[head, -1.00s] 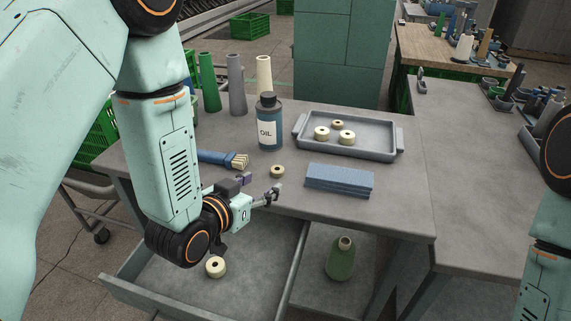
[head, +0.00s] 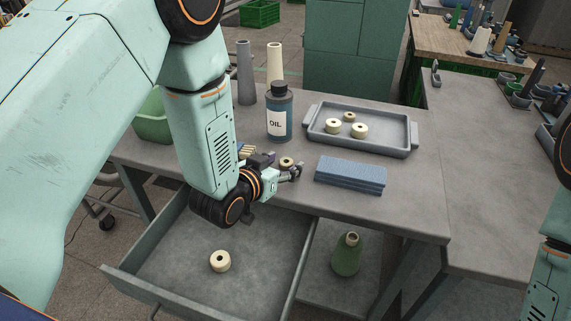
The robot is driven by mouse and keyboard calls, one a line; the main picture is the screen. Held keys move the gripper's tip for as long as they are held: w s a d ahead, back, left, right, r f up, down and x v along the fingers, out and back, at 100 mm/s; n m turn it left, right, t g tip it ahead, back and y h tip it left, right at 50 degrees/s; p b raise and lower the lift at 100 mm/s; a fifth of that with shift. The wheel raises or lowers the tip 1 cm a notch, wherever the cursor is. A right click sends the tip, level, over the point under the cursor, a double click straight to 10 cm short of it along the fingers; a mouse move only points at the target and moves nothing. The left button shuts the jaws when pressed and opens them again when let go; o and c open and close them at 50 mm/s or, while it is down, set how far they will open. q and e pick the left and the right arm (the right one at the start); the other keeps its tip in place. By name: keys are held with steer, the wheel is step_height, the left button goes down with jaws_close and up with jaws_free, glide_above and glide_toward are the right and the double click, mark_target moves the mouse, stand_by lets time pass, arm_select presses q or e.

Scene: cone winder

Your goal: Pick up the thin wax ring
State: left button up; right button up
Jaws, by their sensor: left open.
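Several cream wax rings are in the head view. One ring (head: 287,162) lies on the bench between the oil bottle and the blue block, partly hidden by my gripper. It looks thinner than the ring (head: 220,261) in the open drawer. Three more are in the grey tray: a small, thin-looking one (head: 349,117) at the back, one at left (head: 332,125) and one at right (head: 360,130). My left gripper (head: 296,171) is open, its fingers just in front of the bench ring; whether they touch it I cannot tell. My right gripper is out of view.
The oil bottle (head: 279,113) stands behind the bench ring. A blue block (head: 350,175) lies to the right, in front of the tray (head: 400,144). A brush is mostly hidden behind my left arm.

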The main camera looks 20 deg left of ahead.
arm_select(q)
steer(key=shift+s+d+r, duration=0.1)
steer(key=shift+d+r, duration=0.1)
steer(key=shift+d, duration=0.1)
steer(key=shift+w+a+f, duration=0.2)
steer(key=shift+w+a, duration=0.05)
steer(key=shift+a, duration=0.1)
steer(key=c, duration=0.5)
steer(key=shift+s+d+r, duration=0.15)
steer(key=shift+s+d, duration=0.05)
steer(key=shift+d, duration=0.05)
steer(key=c, duration=0.4)
steer(key=shift+o, duration=0.2)
steer(key=shift+w, duration=0.1)
steer(key=shift+a, duration=0.15)
